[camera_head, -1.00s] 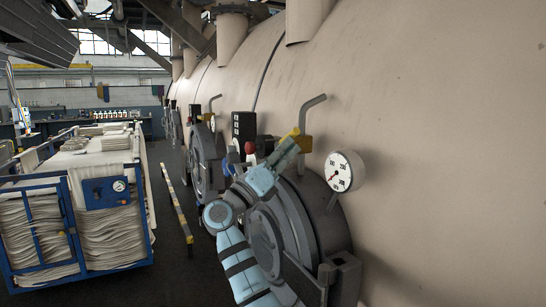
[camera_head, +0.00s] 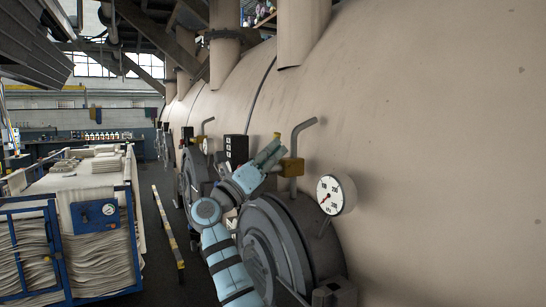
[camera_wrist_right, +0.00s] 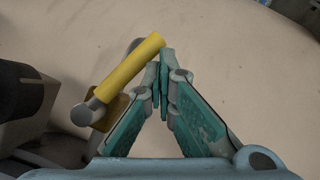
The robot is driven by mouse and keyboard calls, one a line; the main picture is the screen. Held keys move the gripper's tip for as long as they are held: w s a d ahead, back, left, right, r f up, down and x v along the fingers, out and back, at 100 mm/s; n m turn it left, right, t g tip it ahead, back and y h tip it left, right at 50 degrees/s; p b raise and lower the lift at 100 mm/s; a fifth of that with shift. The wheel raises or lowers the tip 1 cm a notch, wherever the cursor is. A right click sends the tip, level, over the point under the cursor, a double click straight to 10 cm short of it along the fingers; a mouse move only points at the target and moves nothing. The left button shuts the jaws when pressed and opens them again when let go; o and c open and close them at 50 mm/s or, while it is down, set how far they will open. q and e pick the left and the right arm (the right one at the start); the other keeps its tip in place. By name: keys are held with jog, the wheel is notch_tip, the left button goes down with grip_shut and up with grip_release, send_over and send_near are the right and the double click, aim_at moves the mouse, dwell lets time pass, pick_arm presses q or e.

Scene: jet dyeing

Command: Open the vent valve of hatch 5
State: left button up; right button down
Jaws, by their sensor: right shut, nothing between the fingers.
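The near hatch (camera_head: 282,245) is a dark round door on the beige vessel; no number on it is readable. Above it, a vent valve with a brass body (camera_head: 292,166) sits on a bent grey pipe. My right gripper (camera_head: 275,146) is shut just left of the brass body. In the right wrist view, the valve's yellow lever (camera_wrist_right: 130,68) slants up to the right. The shut fingertips (camera_wrist_right: 165,58) are beside its far end; I cannot tell if they touch. In the head view the gripper hides most of the lever. My left gripper is not in view.
A white pressure gauge (camera_head: 330,195) stands right of the valve. A black box (camera_head: 236,150) and another hatch (camera_head: 192,178) are farther along the vessel. A blue cart (camera_head: 100,240) with folded cloth is on the left.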

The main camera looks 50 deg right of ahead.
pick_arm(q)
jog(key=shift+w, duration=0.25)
pick_arm(e)
jog(key=shift+w+d+r, duration=0.15)
jog(key=shift+w+r, duration=0.1)
jog(key=shift+r, duration=0.05)
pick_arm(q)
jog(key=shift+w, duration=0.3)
pick_arm(e)
jog(key=shift+w+d+r, duration=0.15)
jog(key=shift+w+r, duration=0.1)
jog(key=shift+w, duration=0.05)
dwell(1.1)
pick_arm(q)
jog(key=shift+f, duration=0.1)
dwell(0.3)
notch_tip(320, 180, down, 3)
jog(key=b, duration=0.3)
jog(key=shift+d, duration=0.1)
pick_arm(e)
jog(key=s+a+f, duration=0.1)
jog(key=a, duration=0.9)
jog(key=shift+s, duration=0.4)
jog(key=shift+d+f, duration=0.1)
jog(key=shift+d, duration=0.05)
